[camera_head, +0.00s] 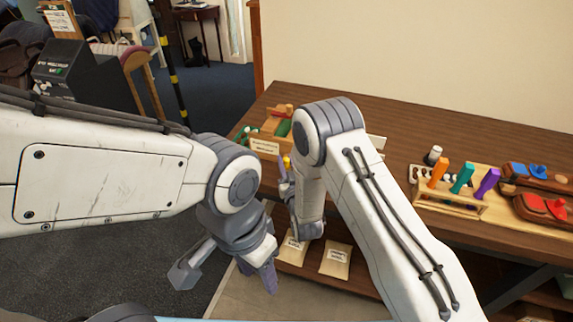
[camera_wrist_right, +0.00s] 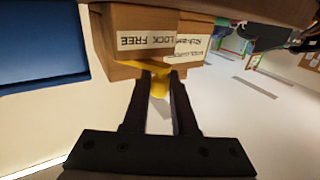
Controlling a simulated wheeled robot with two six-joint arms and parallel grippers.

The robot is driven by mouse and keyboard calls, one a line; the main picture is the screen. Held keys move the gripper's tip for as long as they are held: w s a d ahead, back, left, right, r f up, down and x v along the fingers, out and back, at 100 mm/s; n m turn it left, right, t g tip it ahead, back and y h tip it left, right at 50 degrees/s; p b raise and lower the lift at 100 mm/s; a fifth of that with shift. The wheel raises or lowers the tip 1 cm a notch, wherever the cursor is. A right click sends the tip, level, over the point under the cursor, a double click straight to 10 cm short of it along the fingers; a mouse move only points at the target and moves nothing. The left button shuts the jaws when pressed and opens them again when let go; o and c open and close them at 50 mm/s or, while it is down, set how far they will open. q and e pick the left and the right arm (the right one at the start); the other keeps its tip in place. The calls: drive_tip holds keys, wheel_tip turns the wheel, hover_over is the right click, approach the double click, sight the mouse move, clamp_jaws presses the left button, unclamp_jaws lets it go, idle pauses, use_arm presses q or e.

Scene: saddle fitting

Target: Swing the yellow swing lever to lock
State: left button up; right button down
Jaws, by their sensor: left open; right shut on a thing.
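The yellow swing lever (camera_wrist_right: 159,86) shows in the right wrist view between the fingers of my right gripper (camera_wrist_right: 160,77), in front of a brown wooden block (camera_wrist_right: 112,18) with white labels reading LOCK and FREE. My right gripper is shut on the lever. In the head view a small bit of yellow lever (camera_head: 287,161) shows beside the right gripper (camera_head: 286,178), at the table's near edge; the arm hides much of the fixture. My left gripper (camera_head: 228,274) is open and empty, low in front of the table. The lever's exact angle against the labels is hard to tell.
On the wooden table (camera_head: 400,135), a rack with orange, teal and purple handles (camera_head: 462,177) stands at the right, beside brown saddle-like pieces (camera_head: 540,208). Tan packets (camera_head: 335,260) lie on a shelf below. The table's back middle is clear.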

sight(289, 148)
drive_tip(key=m+h+b, duration=0.1)
drive_tip(key=h, duration=0.1)
drive_tip(key=w+m+h+b, duration=0.1)
drive_tip(key=h, duration=0.1)
drive_tip(key=a+m+h+b, duration=0.1)
drive_tip(key=m, duration=0.1)
drive_tip(key=shift+w+f+h+b, duration=0.15)
drive_tip(key=shift+w+h+b, duration=0.1)
drive_tip(key=shift+h+b, duration=0.15)
drive_tip(key=m+h+b, duration=0.1)
drive_tip(key=w+m+h, duration=0.1)
drive_tip(key=h, duration=0.1)
drive_tip(key=shift+a+b, duration=0.1)
drive_tip(key=shift+b, duration=0.25)
drive_tip(key=shift+w+m+g+h+b, duration=0.25)
drive_tip(key=shift+m+g+h+b, duration=0.45)
drive_tip(key=shift+h, duration=0.7)
drive_tip(key=shift+r, duration=0.2)
drive_tip(key=c, duration=0.7)
unclamp_jaws()
